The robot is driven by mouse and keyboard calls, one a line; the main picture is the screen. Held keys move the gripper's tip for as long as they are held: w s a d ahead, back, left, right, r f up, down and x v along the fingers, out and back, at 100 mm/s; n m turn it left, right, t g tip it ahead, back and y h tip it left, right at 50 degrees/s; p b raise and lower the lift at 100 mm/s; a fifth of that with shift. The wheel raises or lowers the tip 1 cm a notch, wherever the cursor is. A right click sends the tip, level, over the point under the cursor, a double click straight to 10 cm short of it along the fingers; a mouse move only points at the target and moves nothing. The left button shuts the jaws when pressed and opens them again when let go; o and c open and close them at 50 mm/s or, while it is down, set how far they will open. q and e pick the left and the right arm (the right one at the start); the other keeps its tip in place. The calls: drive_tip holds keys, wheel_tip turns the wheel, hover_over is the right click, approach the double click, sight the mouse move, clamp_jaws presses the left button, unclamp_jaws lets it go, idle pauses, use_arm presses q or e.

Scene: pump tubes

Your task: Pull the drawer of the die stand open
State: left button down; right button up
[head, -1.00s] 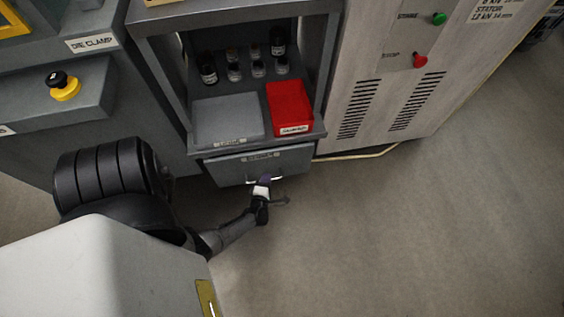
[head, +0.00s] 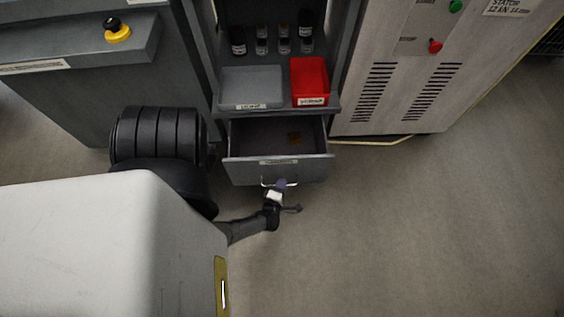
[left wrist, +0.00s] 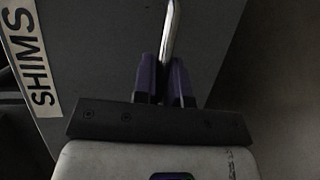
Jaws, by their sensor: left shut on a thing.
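The die stand (head: 345,98) is a grey open-shelved unit at the top middle of the head view. Its drawer (head: 245,171) is pulled partway out below the shelf, and its inside shows, with a small brownish patch on the floor of it. My left gripper (head: 281,184) is at the drawer front, shut on the metal bar handle (head: 265,184). My right gripper is not in view.
A grey bin (head: 252,85), a red bin (head: 309,78) and several small dark-capped bottles (head: 262,40) stand on the shelf above the drawer. A vented cabinet (head: 395,80) stands to the right, with a thin yellowish line at its base. The floor (head: 430,230) in front is clear.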

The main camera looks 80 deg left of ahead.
use_arm(q)
drive_tip(key=shift+a, duration=0.1)
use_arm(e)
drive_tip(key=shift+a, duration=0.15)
use_arm(q)
drive_tip(key=c, duration=1.2)
unclamp_jaws()
drive_tip(key=shift+o, duration=0.2)
